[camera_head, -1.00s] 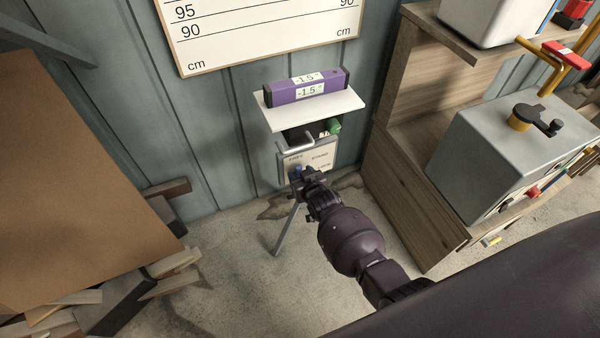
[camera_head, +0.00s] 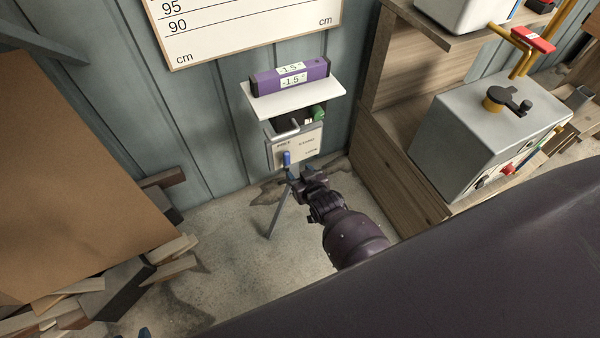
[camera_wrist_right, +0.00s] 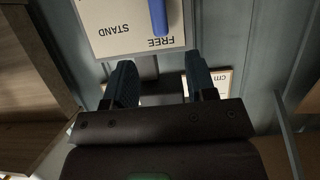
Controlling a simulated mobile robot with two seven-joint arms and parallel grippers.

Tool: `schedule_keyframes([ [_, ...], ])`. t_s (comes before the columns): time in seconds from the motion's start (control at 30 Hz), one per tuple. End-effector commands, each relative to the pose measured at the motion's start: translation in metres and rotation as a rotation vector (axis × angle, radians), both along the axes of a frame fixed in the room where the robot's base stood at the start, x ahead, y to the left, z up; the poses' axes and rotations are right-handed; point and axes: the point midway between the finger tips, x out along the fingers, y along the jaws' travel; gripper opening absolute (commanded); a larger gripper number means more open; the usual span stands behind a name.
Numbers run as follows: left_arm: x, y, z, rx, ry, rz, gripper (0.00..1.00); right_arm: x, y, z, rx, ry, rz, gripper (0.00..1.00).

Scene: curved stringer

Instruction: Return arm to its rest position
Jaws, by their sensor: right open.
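My right gripper (camera_head: 296,175) is just below and in front of a small pale panel (camera_head: 304,151) on the wall stand. In the right wrist view, its two dark blue fingers (camera_wrist_right: 160,84) are apart with nothing between them. The panel (camera_wrist_right: 112,32) reads FREE and STAND there, and a blue lever (camera_wrist_right: 158,16) sits beyond the fingertips, apart from them. In the head view the blue lever (camera_head: 286,158) stands at the panel's left side. My left gripper is not recognisable in any view.
A white shelf (camera_head: 320,100) above the panel carries a purple level (camera_head: 289,77) reading -1.5°. A grey box (camera_head: 480,135) stands on wooden shelving at right. A brown board (camera_head: 75,180) and wood offcuts (camera_head: 165,270) lie at left. The floor between is mostly clear.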

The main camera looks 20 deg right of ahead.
Motion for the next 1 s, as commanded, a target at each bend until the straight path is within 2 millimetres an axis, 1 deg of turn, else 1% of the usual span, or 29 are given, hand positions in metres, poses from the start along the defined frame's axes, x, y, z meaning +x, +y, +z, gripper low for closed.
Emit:
schedule_keyframes([
  [0.37,0.000,0.002,0.001,0.009,-0.001,-0.009,0.43,0.000,0.000,0.000,-0.002,0.001,0.001,0.51],
  [0.47,0.001,0.003,0.001,0.010,-0.002,-0.010,0.43,-0.001,-0.001,-0.003,-0.011,0.024,0.001,0.51],
  [0.57,0.001,0.002,0.001,0.010,-0.005,-0.010,0.43,0.008,0.000,0.018,-0.012,0.011,0.000,0.51],
  [0.63,0.001,0.002,0.002,0.009,-0.007,-0.010,0.43,0.015,0.000,0.039,-0.014,-0.011,0.003,0.51],
  [0.73,0.002,0.002,0.003,0.008,-0.010,-0.008,0.43,0.009,-0.006,0.065,-0.023,-0.029,0.006,0.51],
  [0.87,0.003,0.002,0.005,0.005,-0.014,-0.004,0.43,-0.016,-0.017,0.091,-0.035,-0.033,0.008,0.51],
  [0.97,0.003,0.001,0.006,0.000,-0.016,0.000,0.43,-0.047,-0.026,0.108,-0.046,-0.024,0.011,0.51],
  [1.0,0.003,0.001,0.007,-0.001,-0.018,0.002,0.43,-0.061,-0.029,0.114,-0.049,-0.018,0.013,0.51],
])
